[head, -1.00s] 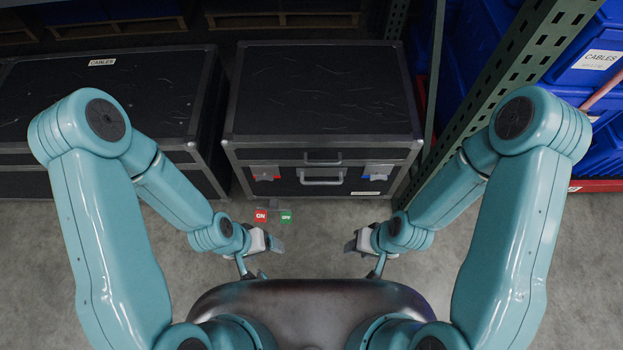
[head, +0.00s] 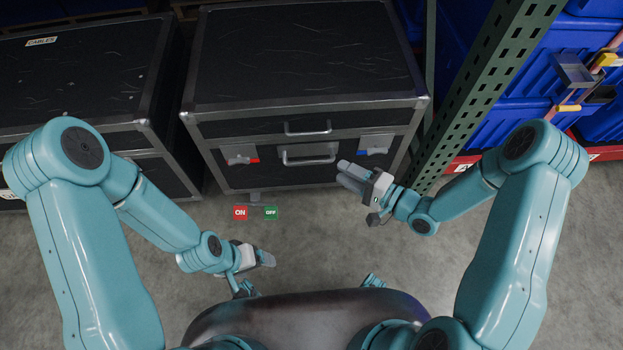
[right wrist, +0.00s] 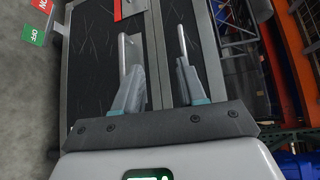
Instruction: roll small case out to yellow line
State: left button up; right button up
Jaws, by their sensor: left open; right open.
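The small case (head: 300,110) is black with silver edges and stands in the middle of the head view. Its front has an upper handle (head: 308,128), a lower handle (head: 308,160), a red-marked latch (head: 240,155) and a blue-marked latch (head: 375,145). A red ON tag (head: 240,213) and a green OFF tag (head: 271,213) show below it. My right gripper (head: 345,175) is open and empty, in front of the case's lower right front. In the right wrist view its fingers (right wrist: 158,85) point at the case front. My left gripper (head: 268,258) is open, low over the floor. No yellow line shows.
A larger black case labelled CABLES (head: 75,85) stands close on the left. A green rack post (head: 490,90) and blue totes (head: 535,70) are on the right.

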jog(key=m+h+b, duration=0.1)
jog(key=b, duration=0.3)
send_near(311, 161)
jog(key=shift+t, duration=0.3)
jog(key=b+x, duration=0.1)
jog(key=x, duration=0.2)
jog(key=f+b+x, duration=0.1)
jog(key=b+x, duration=0.1)
jog(key=x, duration=0.1)
jog(key=b+x, duration=0.1)
jog(key=x, duration=0.2)
jog(key=shift+a+f, duration=0.15)
jog(key=shift+f, duration=0.05)
pick_arm(q)
notch_tip(311, 161, down, 11)
jog(key=w+a, duration=0.1)
jog(key=shift+r, duration=0.15)
pick_arm(e)
jog(key=shift+w+a, duration=0.25)
grip_shut()
